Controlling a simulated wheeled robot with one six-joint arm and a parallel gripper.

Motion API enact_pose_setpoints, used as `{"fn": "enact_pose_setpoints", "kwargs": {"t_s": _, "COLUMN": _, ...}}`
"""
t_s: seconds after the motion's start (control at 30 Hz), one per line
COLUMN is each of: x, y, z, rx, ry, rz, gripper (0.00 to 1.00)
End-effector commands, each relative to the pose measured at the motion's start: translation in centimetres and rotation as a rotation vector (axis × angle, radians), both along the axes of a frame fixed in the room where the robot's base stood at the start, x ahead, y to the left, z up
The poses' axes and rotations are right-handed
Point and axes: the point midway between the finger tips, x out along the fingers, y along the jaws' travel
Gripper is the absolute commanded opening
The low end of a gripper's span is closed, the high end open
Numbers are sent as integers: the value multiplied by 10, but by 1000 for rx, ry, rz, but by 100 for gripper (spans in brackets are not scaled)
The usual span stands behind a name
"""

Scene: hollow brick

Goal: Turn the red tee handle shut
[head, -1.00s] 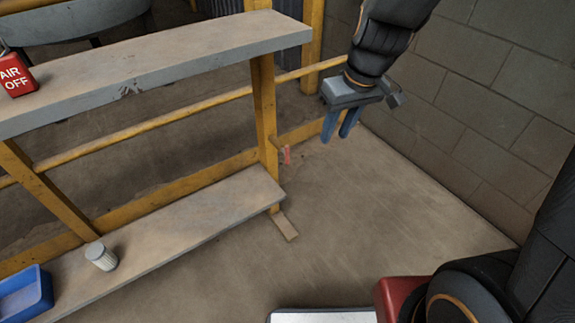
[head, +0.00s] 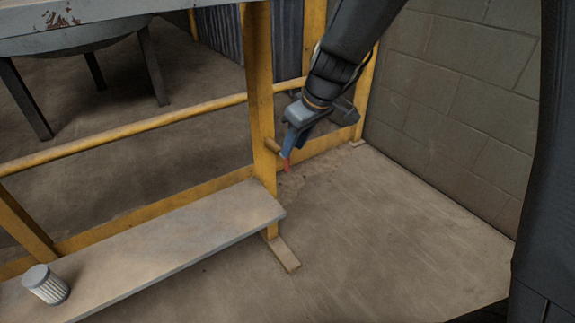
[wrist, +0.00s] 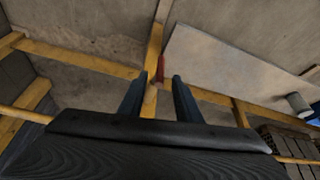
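The red tee handle (head: 286,166) is small and sits beside the yellow post, at the end of a short brownish stub (head: 272,146). In the head view my gripper (head: 290,151) is right at the handle, and its blue fingers partly cover it. In the wrist view the red handle (wrist: 160,69) shows in line with the gap between the two fingertips (wrist: 161,77). The fingers are apart, so my gripper is open. I cannot tell whether a finger touches the handle.
The yellow post (head: 260,95) carries a low grey shelf (head: 150,240) and a rail (head: 120,137). A ribbed white canister (head: 46,285) stands on the shelf. A block wall (head: 450,100) rises on the right. The floor (head: 390,230) before it is clear.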

Motion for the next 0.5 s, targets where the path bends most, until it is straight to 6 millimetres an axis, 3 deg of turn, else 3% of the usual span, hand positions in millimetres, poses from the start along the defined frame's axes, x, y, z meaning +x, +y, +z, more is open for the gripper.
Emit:
{"fn": "enact_pose_setpoints", "kwargs": {"t_s": 0.3, "x": 12, "y": 13, "z": -46, "rx": 0, "ry": 4, "rz": -1, "gripper": 31}}
{"fn": "enact_pose_setpoints", "kwargs": {"t_s": 0.5, "x": 18, "y": 18, "z": -63, "rx": 0, "ry": 1, "rz": -2, "gripper": 31}}
